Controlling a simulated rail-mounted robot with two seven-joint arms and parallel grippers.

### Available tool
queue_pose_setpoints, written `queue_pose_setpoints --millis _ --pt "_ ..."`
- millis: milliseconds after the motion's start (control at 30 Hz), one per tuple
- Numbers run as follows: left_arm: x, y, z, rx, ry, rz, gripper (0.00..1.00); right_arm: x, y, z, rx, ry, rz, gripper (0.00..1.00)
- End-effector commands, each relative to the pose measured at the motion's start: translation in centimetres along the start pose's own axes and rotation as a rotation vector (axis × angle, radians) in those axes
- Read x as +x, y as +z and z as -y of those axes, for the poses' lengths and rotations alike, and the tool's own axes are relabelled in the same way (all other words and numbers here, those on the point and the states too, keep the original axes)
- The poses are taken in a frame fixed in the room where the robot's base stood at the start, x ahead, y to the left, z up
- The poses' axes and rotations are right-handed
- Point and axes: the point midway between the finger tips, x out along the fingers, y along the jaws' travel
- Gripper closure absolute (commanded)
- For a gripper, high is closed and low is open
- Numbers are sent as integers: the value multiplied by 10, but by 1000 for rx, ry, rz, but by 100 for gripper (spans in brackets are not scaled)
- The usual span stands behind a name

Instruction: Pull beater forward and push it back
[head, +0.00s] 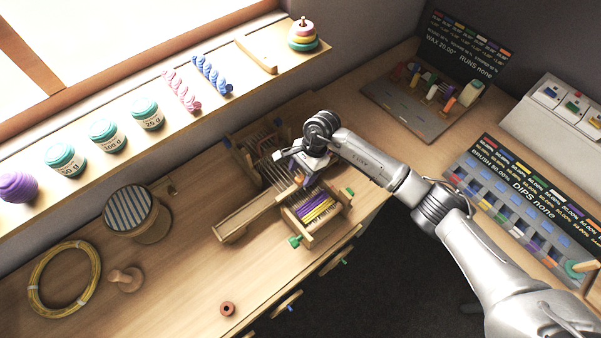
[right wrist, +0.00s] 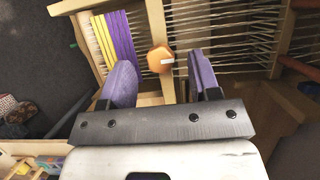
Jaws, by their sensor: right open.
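A small wooden loom (head: 228,222) stands on the bench, with purple and yellow weaving (head: 316,206) at its near end and pale warp threads behind. In the right wrist view the beater, a wooden bar (right wrist: 155,20), crosses the loom between the weaving (right wrist: 118,38) and the bare warp (right wrist: 222,35). Its orange knob (right wrist: 160,59) also shows in the head view (head: 299,180). My right gripper (right wrist: 160,82) is open over the loom, its purple-padded fingers either side of the knob's line. I cannot tell whether they touch it. My left gripper is out of view.
Jars (head: 147,113) and twisted skeins line the window shelf.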

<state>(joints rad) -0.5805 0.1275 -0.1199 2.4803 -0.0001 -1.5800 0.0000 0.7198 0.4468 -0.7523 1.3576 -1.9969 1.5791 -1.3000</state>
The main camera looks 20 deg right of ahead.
Motion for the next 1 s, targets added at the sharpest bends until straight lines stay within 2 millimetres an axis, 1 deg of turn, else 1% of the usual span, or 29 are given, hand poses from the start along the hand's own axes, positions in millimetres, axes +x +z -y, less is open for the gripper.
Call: queue_pose_setpoints --millis 100,200,567,1000 --pt "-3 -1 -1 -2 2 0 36 10 0 0 2 0 0 43" --pt "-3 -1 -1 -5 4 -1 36 14 0 0 1 0 0 43" --pt "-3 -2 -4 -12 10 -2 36 17 0 0 1 0 0 43" --pt "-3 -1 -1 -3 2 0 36 17 0 0 1 -1 -1 85"
